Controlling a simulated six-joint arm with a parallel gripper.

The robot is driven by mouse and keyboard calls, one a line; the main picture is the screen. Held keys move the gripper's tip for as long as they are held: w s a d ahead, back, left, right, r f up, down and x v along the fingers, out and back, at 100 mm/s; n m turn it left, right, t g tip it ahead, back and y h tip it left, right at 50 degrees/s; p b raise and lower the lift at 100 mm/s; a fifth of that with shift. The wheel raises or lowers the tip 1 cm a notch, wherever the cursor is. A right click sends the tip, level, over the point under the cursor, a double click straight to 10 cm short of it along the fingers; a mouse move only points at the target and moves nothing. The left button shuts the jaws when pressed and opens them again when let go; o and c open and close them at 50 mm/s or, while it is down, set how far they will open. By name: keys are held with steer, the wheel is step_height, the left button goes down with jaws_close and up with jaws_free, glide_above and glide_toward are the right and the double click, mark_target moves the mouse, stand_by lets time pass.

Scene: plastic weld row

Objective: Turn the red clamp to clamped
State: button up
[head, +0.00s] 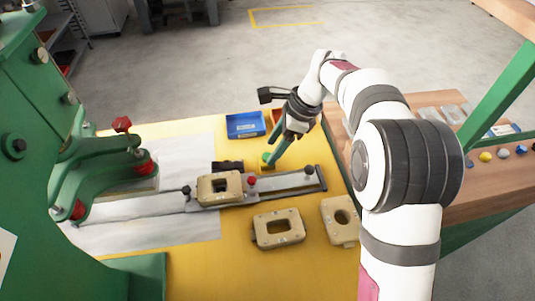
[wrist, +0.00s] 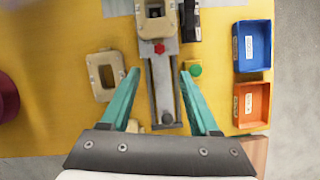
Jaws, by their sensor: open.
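The red clamp (head: 251,182) is a small red knob on the grey slide rail (head: 290,184), just right of a tan block with a window (head: 220,188) in the head view. In the wrist view the red clamp (wrist: 159,48) lies just below that tan block (wrist: 155,30), near the picture's middle. My gripper (wrist: 160,74) is open and empty, its two teal fingers spread to either side of the rail. In the head view my gripper (head: 271,151) hangs beyond the rail, beside the green button. Its height above the rail is hard to judge.
A green button (wrist: 194,68) sits close to the right finger. A blue bin (head: 245,126) and an orange bin (wrist: 252,104) stand beyond it. Loose tan blocks (head: 279,230) (head: 340,221) lie on the yellow table. A green machine (head: 60,130) stands at left.

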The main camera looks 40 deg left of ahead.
mark_target(252, 179)
steer(key=x, duration=1.3)
steer(key=shift+f, duration=0.2)
steer(key=shift+d, duration=0.1)
jaws_close()
